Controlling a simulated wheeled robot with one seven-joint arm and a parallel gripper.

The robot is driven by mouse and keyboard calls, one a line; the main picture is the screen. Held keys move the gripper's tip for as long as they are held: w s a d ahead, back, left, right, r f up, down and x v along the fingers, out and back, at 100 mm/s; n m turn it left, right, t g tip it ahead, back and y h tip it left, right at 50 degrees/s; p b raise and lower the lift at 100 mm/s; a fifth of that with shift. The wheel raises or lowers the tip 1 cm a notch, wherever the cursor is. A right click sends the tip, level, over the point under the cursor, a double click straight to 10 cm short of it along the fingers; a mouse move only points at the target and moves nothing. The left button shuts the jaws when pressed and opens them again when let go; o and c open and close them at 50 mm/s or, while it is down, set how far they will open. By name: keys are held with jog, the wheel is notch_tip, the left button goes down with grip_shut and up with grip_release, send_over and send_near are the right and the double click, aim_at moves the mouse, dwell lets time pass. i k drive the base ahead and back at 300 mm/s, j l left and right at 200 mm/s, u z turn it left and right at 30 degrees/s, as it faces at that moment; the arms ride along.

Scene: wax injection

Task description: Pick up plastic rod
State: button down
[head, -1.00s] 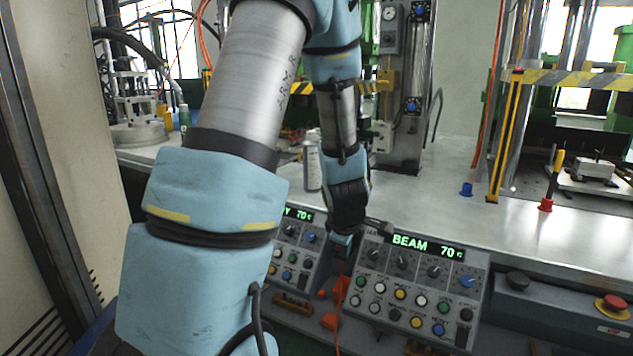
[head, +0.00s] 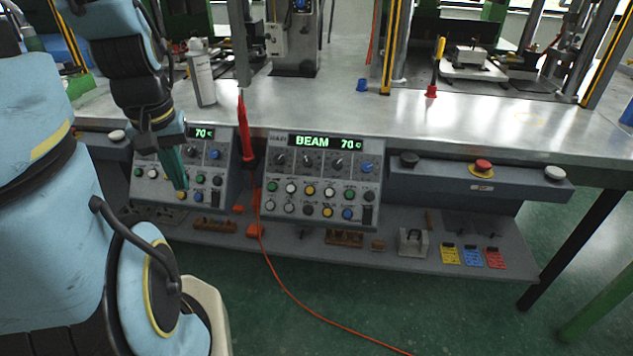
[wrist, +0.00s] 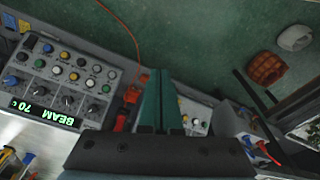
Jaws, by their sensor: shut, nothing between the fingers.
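A thin upright stick with a yellow top (head: 440,47) stands in a red cup-like base (head: 431,91) on the metal bench at the right back. I cannot tell whether it is the plastic rod, and no other thing is clearly one. My gripper (head: 181,186) hangs in front of the left control panel, well to the left of that stick and lower. Its teal fingers are together and empty. In the wrist view, my gripper (wrist: 163,74) also shows shut, pointing past the panels toward the green floor.
The BEAM control panel (head: 322,178) and the left panel (head: 205,190) sit at the bench front. A red tool (head: 245,130) with an orange hose hangs between them. A spray can (head: 201,75) and a small blue cup (head: 362,84) stand on the bench. The bench middle is largely clear.

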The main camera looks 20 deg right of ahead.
aim_at(442, 42)
jog(key=l+u, duration=0.1)
jog(key=u, duration=0.4)
jog(key=l+u, duration=0.15)
jog(key=u, duration=0.3)
jog(key=l+u, duration=0.15)
jog(key=u, duration=0.35)
jog(key=l+u, duration=0.15)
jog(key=u, duration=0.3)
jog(key=k+l+u, duration=0.25)
jog(key=u, duration=0.15)
jog(key=k+l+u, duration=0.3)
jog(key=u, duration=0.15)
jog(key=k+l+z, duration=0.1)
jog(key=k+z, duration=0.15)
jog(key=k, duration=0.25)
jog(key=k+l+z, duration=0.15)
jog(key=k+z, duration=0.15)
jog(key=k, duration=0.15)
jog(key=k+l+z, duration=0.1)
jog(key=k, duration=0.3)
jog(key=k+l, duration=0.2)
jog(key=k, duration=0.2)
jog(key=z, duration=0.05)
